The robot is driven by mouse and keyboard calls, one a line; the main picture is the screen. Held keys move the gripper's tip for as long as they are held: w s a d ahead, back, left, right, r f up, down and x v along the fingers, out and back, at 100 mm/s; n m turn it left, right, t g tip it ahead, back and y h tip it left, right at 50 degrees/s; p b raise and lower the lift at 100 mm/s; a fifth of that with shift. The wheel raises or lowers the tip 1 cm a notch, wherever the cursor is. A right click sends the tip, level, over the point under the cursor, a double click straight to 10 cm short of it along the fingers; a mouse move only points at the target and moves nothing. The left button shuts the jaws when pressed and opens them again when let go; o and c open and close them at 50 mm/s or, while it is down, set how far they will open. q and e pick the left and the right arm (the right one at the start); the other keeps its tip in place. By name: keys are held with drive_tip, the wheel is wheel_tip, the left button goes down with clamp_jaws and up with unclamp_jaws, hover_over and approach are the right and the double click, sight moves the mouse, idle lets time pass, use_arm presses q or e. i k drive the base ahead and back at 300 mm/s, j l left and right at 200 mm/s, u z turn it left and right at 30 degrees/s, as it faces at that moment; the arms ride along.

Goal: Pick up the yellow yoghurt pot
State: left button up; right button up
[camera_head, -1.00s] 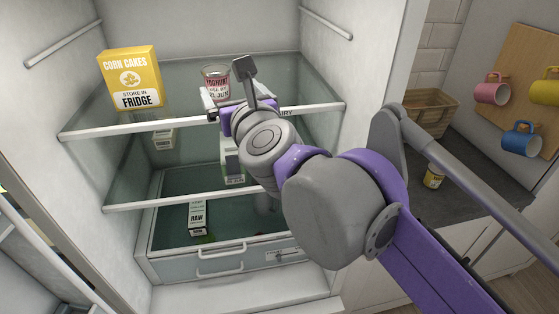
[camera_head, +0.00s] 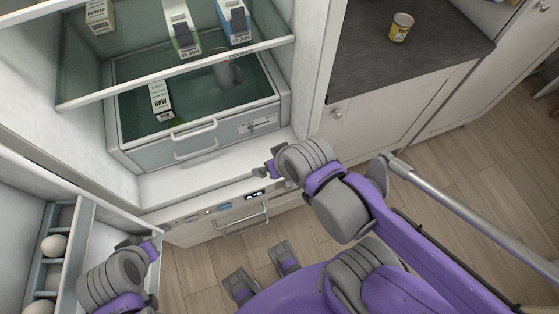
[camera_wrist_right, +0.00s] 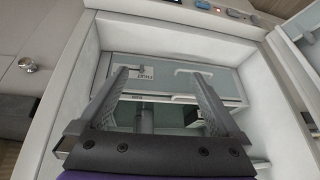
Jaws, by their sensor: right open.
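The yellow yoghurt pot (camera_head: 401,27) stands on the slate worktop (camera_head: 395,65) at the upper right of the head view. My right gripper (camera_head: 268,168) is low in front of the open fridge, to the left of and well below the pot. In the right wrist view, its two fingers (camera_wrist_right: 157,75) are spread with nothing between them. My left gripper (camera_head: 152,242) is at the lower left, by the fridge door; its jaws are too small and dark to read. The pot is not in the wrist view.
The open fridge holds several cartons (camera_head: 181,28), a grey jug (camera_head: 224,72) and a clear drawer (camera_head: 200,145). The fridge side wall (camera_head: 318,70) stands between my right gripper and the worktop. A door rack with eggs (camera_head: 54,245) is at left. The worktop around the pot is clear.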

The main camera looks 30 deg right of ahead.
sight(402, 22)
drive_tip(key=l+z, duration=0.1)
drive_tip(key=z, duration=0.35)
drive_tip(key=l+z, duration=0.15)
drive_tip(key=z, duration=0.35)
drive_tip(key=l+z, duration=0.1)
drive_tip(key=z, duration=0.35)
drive_tip(key=l+z, duration=0.1)
drive_tip(key=z, duration=0.4)
